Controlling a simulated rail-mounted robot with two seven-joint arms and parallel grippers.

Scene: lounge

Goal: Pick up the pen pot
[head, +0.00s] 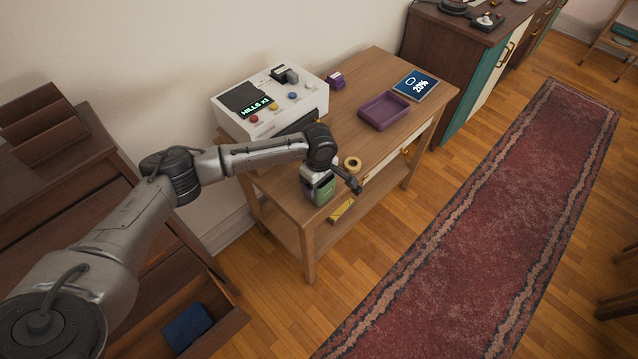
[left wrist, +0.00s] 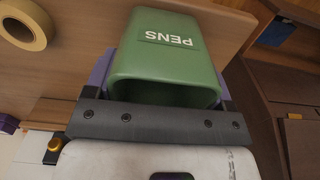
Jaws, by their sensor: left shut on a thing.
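The pen pot (head: 324,193) is green with white "PENS" lettering. It is at the near left corner of the wooden side table (head: 372,70). In the left wrist view the pen pot (left wrist: 170,62) fills the middle, its open rim toward my gripper. My left gripper (head: 318,182) is shut on the pot, with a purple finger on each side in the left wrist view (left wrist: 163,85). The pot's base is hidden or too small to judge, so I cannot tell whether it touches the tabletop. My right gripper is not in view.
A tape roll (head: 352,164) lies close beside the pot. A white console (head: 268,104), a purple tray (head: 384,111), a small purple box (head: 337,80) and a blue sign (head: 415,85) stand farther back. An open drawer holding a blue item (head: 187,327) is at lower left.

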